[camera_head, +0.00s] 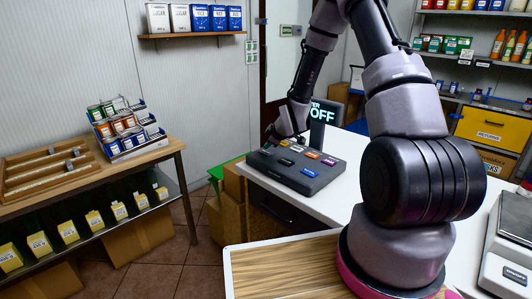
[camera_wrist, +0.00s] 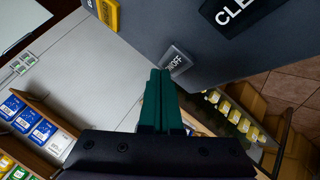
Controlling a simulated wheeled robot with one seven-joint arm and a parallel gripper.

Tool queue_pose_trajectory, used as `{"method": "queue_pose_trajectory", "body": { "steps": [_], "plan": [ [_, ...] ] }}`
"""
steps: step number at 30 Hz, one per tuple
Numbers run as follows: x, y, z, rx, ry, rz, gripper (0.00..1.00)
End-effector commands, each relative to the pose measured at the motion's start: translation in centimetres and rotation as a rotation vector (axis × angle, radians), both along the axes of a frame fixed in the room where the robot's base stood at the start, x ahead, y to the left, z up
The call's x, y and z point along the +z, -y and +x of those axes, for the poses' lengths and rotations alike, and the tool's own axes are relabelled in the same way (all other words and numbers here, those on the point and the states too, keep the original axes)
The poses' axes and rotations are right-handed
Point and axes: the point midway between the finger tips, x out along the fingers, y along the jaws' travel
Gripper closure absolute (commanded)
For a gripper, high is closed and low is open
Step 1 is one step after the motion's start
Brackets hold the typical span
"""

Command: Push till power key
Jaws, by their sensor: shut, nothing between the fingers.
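The till is a dark keypad box (camera_head: 297,170) with several coloured keys, on the white counter. Its display (camera_head: 323,114) stands behind it and reads "OFF". In the wrist view the grey power key (camera_wrist: 177,62), marked with "OFF", sits near the edge of the dark keypad face. My gripper (camera_wrist: 158,72) has its green fingers shut and empty, with the tips right beside the power key; whether they touch it I cannot tell. In the head view my gripper is over the keypad's back left corner, and the arm hides part of that area.
A yellow key (camera_wrist: 108,14) and a black key (camera_wrist: 238,10) lettered "CLE" are close by. A scale (camera_head: 508,245) stands at the right. A wooden board (camera_head: 285,268) lies in front. The shelf table (camera_head: 70,190) is at the left.

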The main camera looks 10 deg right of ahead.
Motion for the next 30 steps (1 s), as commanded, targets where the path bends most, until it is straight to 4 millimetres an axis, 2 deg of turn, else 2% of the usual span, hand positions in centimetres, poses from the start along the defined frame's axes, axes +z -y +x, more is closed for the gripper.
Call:
{"method": "queue_pose_trajectory", "body": {
  "steps": [8, 24, 30],
  "plan": [
    [0.2, 0.0, 0.0, -0.001, 0.000, 0.001, 1.00],
    [5.4, 0.0, 0.0, -0.001, 0.001, 0.001, 1.00],
    [6.0, 0.0, 0.0, -0.001, -0.002, 0.000, 1.00]
  ]
}}
